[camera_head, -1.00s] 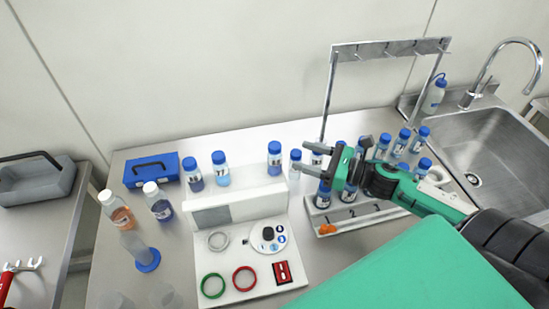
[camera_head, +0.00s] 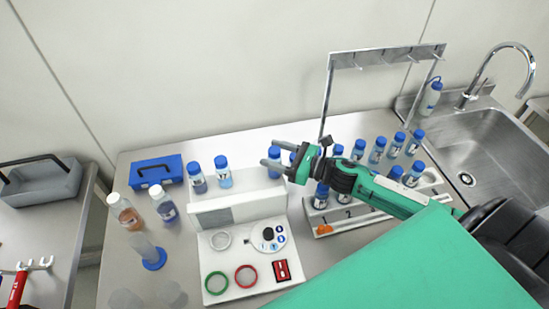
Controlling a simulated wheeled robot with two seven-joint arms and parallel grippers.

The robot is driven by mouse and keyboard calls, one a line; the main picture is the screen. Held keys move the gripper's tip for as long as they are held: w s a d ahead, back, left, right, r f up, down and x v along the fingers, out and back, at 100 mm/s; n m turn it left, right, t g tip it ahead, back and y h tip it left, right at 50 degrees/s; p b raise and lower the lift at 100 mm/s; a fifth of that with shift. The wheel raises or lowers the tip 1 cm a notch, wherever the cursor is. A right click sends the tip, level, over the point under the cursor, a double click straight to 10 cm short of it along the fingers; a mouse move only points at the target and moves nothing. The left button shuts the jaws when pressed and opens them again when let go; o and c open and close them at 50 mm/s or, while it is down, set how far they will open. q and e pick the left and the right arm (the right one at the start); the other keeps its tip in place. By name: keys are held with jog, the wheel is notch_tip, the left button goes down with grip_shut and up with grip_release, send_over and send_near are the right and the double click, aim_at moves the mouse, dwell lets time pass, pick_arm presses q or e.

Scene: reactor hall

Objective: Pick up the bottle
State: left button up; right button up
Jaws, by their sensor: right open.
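My right gripper (camera_head: 268,154) is open, its fingers pointing left over the back of the white device. A blue-capped bottle (camera_head: 274,153) stands at the fingertips, partly hidden by them; I cannot tell if they touch it. Two more blue-capped bottles, a left one (camera_head: 197,180) and a right one (camera_head: 223,175), stand to its left behind the device. Several blue-capped bottles, such as this one (camera_head: 377,152), stand at the right, some partly hidden by my arm. Two white-capped bottles, one orange (camera_head: 126,214) and one dark blue (camera_head: 165,207), stand at the left. My left gripper is out of view.
A white device (camera_head: 243,207) with rings and a dial stands centre. A numbered white rack (camera_head: 337,226) is right of it, below a metal hook frame (camera_head: 326,100). A blue box (camera_head: 156,171) is at the back left. A sink (camera_head: 490,150) is at the right.

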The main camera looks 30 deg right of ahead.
jog(key=shift+p+x, duration=0.3)
jog(key=shift+x, duration=0.8)
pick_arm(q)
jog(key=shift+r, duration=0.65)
pick_arm(e)
jog(key=c, duration=1)
jog(key=shift+c, duration=0.2)
jog(key=shift+r, duration=0.1)
